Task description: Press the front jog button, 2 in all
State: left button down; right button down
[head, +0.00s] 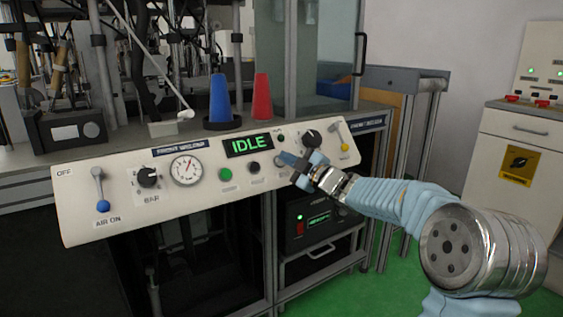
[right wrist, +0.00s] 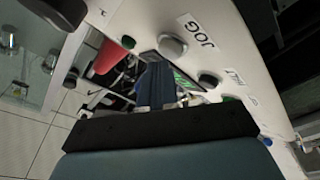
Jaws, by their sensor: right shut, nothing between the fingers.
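The jog button is a grey round button (right wrist: 172,47) beside the JOG label on the white control panel (head: 125,190). The display (head: 249,144) reads IDLE in green. My left gripper is not in view.
A black knob (head: 312,138) and a yellow-tipped lever (head: 343,139) sit right of the gripper. A gauge (head: 187,169) and a blue-tipped lever (head: 102,198) sit left. Blue (head: 221,98) and red (head: 262,97) cones stand behind the panel. Green floor lies in front.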

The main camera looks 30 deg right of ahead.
jog(key=shift+w+f, duration=0.25)
jog(key=shift+w, duration=0.05)
dwell(0.7)
dwell(0.3)
jog(key=shift+s+r, duration=0.5)
jog(key=shift+s, duration=0.15)
jog(key=shift+r, duration=0.1)
jog(key=s+r+p, duration=0.1)
jog(key=s, duration=0.1)
jog(key=s+r+p, duration=0.1)
jog(key=r, duration=0.1)
jog(key=shift+s+d, duration=0.2)
jog(key=shift+s, duration=0.2)
dwell(0.6)
